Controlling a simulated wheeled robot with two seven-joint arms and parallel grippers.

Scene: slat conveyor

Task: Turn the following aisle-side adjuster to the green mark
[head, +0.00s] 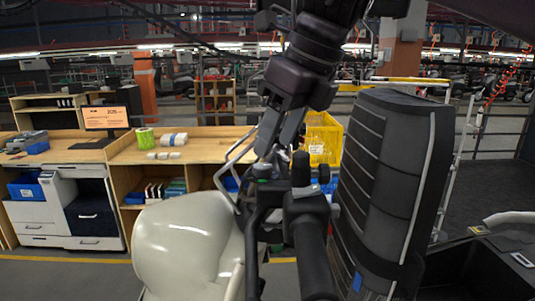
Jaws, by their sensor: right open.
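My right gripper (277,148) comes down from the top centre, its dark fingers open and pointing down. Just below its fingertips is a small dark knob with a greenish tint (262,171), on a black bar of the vehicle in front of me. I cannot tell whether the fingers touch it. A black upright post (300,168) stands just right of the fingers. Which part is the adjuster is unclear, and I cannot make out a green mark. The cream body panel (188,245) of the vehicle is below left. My left gripper is not in view.
A tall black padded seat back (382,180) stands close on the right. A bent metal rail (222,180) rises left of the gripper. Behind are a wooden workbench (200,139), a monitor (106,118) and a yellow crate (322,138). Open floor lies at the lower left.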

